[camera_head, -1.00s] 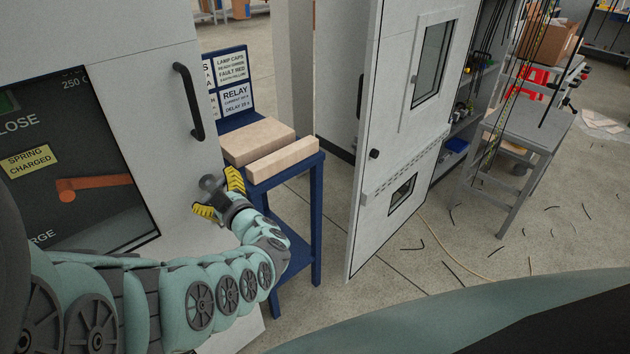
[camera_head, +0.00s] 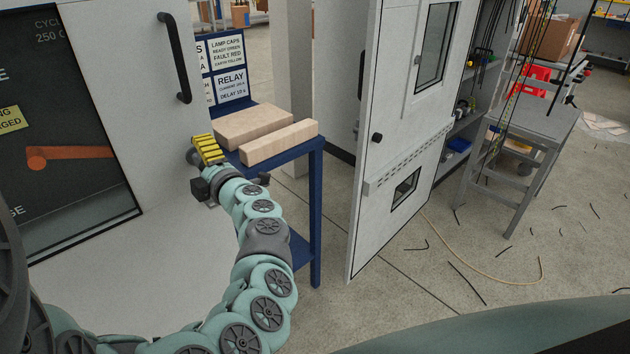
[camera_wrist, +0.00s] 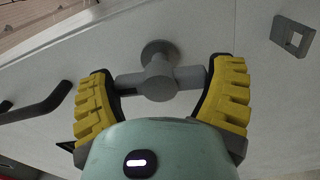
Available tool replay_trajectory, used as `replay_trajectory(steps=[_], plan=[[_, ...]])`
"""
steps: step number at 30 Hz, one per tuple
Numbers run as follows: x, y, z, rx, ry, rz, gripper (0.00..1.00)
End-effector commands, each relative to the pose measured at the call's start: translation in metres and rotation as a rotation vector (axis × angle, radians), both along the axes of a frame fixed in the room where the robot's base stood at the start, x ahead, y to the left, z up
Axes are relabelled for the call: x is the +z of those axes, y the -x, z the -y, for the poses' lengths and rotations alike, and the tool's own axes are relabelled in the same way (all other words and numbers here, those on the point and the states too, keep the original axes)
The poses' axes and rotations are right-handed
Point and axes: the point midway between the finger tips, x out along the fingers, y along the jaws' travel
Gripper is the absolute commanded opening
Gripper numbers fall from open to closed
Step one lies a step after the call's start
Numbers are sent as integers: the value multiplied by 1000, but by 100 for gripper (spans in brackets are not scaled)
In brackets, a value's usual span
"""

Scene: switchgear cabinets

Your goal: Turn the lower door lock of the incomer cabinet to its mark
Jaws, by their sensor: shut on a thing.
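The lower door lock is a grey T-shaped handle (camera_wrist: 160,78) on a round stem on the pale door of the incomer cabinet (camera_head: 110,150). In the wrist view its crossbar lies roughly level across the picture. My gripper (camera_wrist: 163,85) is shut on the handle, with one yellow-padded finger at each end of the crossbar. In the head view my gripper (camera_head: 204,169) is at the door's right edge, below the black door handle (camera_head: 175,58), and largely hides the lock. I cannot make out the lock's mark.
Another cabinet door (camera_head: 395,140) stands open farther right. A small grey square bracket (camera_wrist: 292,36) is on the door near the lock. Loose cable pieces lie on the right floor.

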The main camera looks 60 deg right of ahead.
Motion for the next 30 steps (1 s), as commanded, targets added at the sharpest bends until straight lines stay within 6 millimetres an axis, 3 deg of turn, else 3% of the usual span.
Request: replay_trajectory(steps=[9,26,27,30], plan=[[-2,0,0,-2,133,-33,47],[0,0,1,-4,163,-41,47],[0,0,1,-4,163,-41,87],[0,0,1,-4,162,-41,97]])
